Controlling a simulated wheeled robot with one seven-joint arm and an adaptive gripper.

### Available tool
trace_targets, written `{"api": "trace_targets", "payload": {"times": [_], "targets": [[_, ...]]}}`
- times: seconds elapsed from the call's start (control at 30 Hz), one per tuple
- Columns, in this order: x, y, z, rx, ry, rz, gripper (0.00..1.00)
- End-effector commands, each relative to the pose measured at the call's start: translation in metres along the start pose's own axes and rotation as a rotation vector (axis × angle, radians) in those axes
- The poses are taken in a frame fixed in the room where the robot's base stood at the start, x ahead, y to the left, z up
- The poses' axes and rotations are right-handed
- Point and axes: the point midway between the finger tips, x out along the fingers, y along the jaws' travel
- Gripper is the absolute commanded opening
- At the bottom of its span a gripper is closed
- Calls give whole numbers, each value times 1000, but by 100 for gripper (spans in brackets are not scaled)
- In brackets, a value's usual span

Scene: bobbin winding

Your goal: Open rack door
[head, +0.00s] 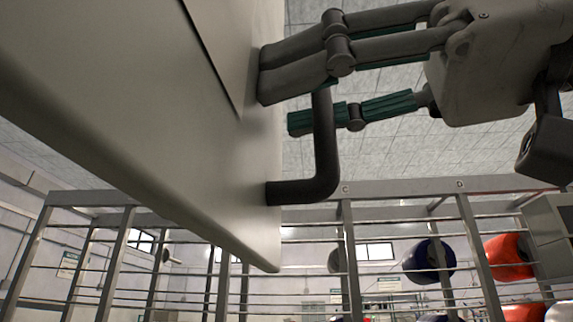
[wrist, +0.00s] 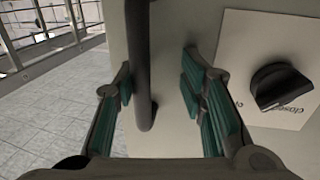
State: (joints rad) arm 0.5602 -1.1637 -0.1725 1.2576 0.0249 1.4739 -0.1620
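The rack door (head: 130,120) is a large pale panel filling the left of the head view; its face also shows in the wrist view (wrist: 175,25). A dark bar handle (head: 324,160) stands out from its right side. My gripper (head: 280,98) reaches in from the right, with its fingers on both sides of the handle. In the wrist view my gripper (wrist: 157,68) is open, and the handle (wrist: 138,60) runs between its green-padded fingers. The handle is nearer the left finger, with a clear gap to the right fingers. The upper part of the handle is hidden in the head view.
A black knob (wrist: 280,86) on a white plate marked "closed" is right of my gripper. Metal rack rails (head: 400,190) run behind, with a blue spool (head: 428,262) and a red spool (head: 508,257). Grey floor (wrist: 60,120) is clear at left.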

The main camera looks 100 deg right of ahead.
Motion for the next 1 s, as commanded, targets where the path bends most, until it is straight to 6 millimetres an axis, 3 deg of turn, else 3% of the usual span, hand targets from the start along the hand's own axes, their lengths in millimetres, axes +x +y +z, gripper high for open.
{"api": "trace_targets", "payload": {"times": [0.53,0.77,1.0], "targets": [[-98,-10,-6,-12,4,-7,33],[-117,-11,-6,-11,1,-4,33],[-121,-10,-5,-10,-1,-4,33]]}}
